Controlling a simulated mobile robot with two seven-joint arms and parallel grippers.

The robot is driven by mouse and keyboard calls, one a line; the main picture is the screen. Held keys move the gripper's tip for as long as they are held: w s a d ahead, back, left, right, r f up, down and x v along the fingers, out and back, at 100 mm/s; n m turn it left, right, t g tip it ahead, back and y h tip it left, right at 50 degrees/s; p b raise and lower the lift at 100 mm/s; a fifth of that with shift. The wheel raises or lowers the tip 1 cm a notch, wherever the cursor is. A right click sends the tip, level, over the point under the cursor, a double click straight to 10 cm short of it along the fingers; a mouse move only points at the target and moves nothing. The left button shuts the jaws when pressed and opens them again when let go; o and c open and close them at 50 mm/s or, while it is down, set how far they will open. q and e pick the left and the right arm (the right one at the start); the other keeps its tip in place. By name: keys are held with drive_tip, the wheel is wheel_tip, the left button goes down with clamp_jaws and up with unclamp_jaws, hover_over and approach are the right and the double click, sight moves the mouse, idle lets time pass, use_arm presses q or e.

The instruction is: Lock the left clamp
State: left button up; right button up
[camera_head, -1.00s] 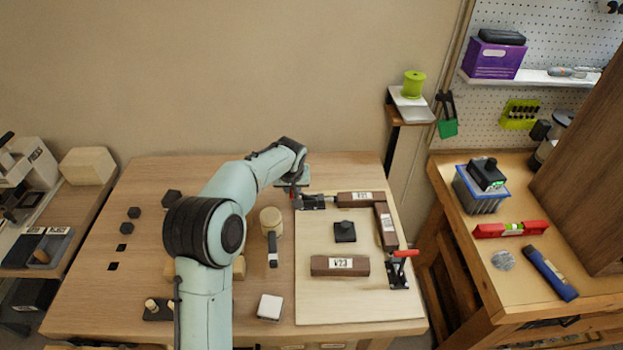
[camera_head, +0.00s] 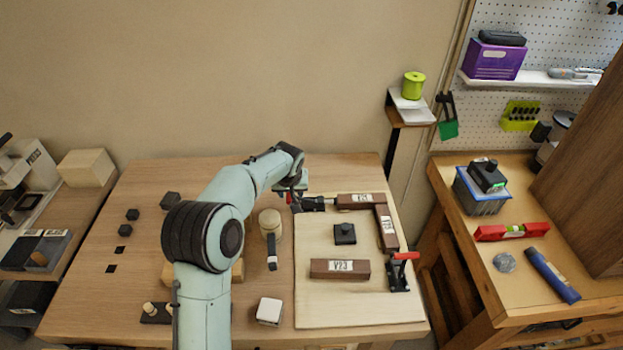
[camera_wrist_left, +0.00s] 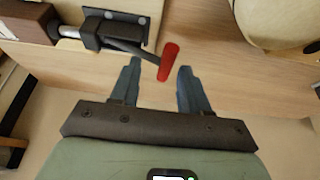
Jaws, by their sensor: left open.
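The left clamp (camera_head: 313,204) is black with a red-tipped handle and sits at the back left corner of the pale board. In the left wrist view the clamp body (camera_wrist_left: 108,32) is at the upper left, its rod against a brown block. Its red handle grip (camera_wrist_left: 169,62) shows between the fingertips, apart from both in the picture. My left gripper (camera_wrist_left: 158,76) is open and empty. In the head view the left gripper (camera_head: 291,192) is at the clamp's handle end, partly hidden by my wrist. My right gripper is not in view.
Brown blocks (camera_head: 340,268) and a second red-handled clamp (camera_head: 400,272) are on the board (camera_head: 350,310). A small black block (camera_head: 345,233) lies between them. A mallet (camera_head: 271,225) lies left of the board. A white block (camera_head: 269,310) is near the front.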

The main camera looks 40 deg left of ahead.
use_arm(q)
drive_tip(key=shift+r+p, duration=1.8)
drive_tip(key=shift+r, duration=1.75)
drive_tip(key=shift+f, duration=0.1)
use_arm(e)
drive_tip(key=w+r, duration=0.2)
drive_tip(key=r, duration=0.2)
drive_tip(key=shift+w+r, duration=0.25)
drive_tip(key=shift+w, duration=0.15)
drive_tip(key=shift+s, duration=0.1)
